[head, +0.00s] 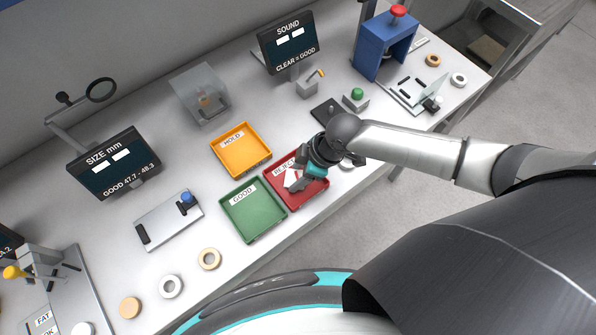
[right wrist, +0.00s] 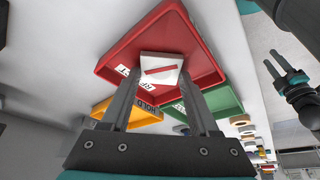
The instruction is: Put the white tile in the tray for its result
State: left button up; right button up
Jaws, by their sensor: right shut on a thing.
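The white tile (right wrist: 161,67) is between the fingertips of my right gripper (right wrist: 158,84), which is shut on it. A red strip shows across the tile's face. In the head view the tile (head: 291,178) shows beside my right gripper (head: 297,181), over the red REJECT tray (head: 317,193). I cannot tell whether the tile touches the tray floor. The green GOOD tray (head: 254,215) and the orange HOLD tray (head: 241,151) are to its left, both empty. My left gripper (right wrist: 270,57) shows only at the right of the right wrist view, its fingers apart.
A SOUND screen (head: 288,44) and a SIZE screen (head: 113,163) stand on the table. A blue press (head: 385,45) is at the back right. Several white and tan rings lie near the front edge, one a tan ring (head: 209,258). A clear box (head: 200,92) stands behind the trays.

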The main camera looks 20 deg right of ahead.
jog(key=o, duration=1.4)
jog(key=shift+f, duration=0.1)
jog(key=shift+c, duration=0.2)
jog(key=shift+r, duration=0.25)
jog(key=p+v, duration=0.2)
jog(key=v, duration=1)
jog(key=shift+f, duration=0.1)
